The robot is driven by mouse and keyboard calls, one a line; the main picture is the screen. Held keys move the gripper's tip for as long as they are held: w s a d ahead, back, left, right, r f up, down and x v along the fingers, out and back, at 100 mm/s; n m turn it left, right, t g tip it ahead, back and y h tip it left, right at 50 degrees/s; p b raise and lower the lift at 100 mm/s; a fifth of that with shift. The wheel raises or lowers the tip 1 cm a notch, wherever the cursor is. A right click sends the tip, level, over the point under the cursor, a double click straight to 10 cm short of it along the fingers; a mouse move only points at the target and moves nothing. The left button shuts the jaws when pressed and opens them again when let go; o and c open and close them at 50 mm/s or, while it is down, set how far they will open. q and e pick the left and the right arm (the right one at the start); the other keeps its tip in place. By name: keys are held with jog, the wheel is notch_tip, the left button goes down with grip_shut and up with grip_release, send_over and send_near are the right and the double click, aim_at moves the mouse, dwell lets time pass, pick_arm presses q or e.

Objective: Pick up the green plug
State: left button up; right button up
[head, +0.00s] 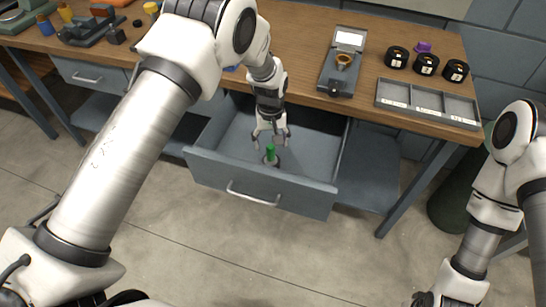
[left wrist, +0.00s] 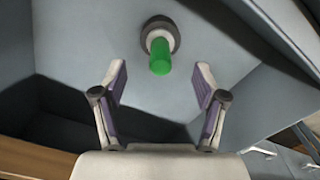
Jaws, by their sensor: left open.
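The green plug (head: 270,150) stands upright in the open drawer (head: 225,170), seated in a light ring with a dark collar around it. It also shows in the left wrist view (left wrist: 160,56), top centre, ahead of my fingers. My left gripper (head: 271,143) reaches down into the drawer over the plug. In the left wrist view it (left wrist: 160,82) is open and empty, with the plug beyond the fingertips and apart from them. My right arm shows at the right edge; its fingertips are not clearly visible.
The wooden bench (head: 300,60) stands above the drawer. On it are a grey device (head: 343,65) with a white screen, three black round parts (head: 426,64), a purple piece (head: 423,47) and a divided tray (head: 427,103). The drawer walls surround my left gripper; its floor is otherwise mostly bare.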

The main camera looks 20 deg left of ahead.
aim_at(271, 155)
pick_arm(q)
notch_tip(271, 155, down, 7)
jog(key=shift+w+a+f+p, duration=0.1)
jog(key=shift+w+p, duration=0.05)
jog(key=shift+p, duration=0.55)
jog(key=c, duration=0.6)
grip_shut()
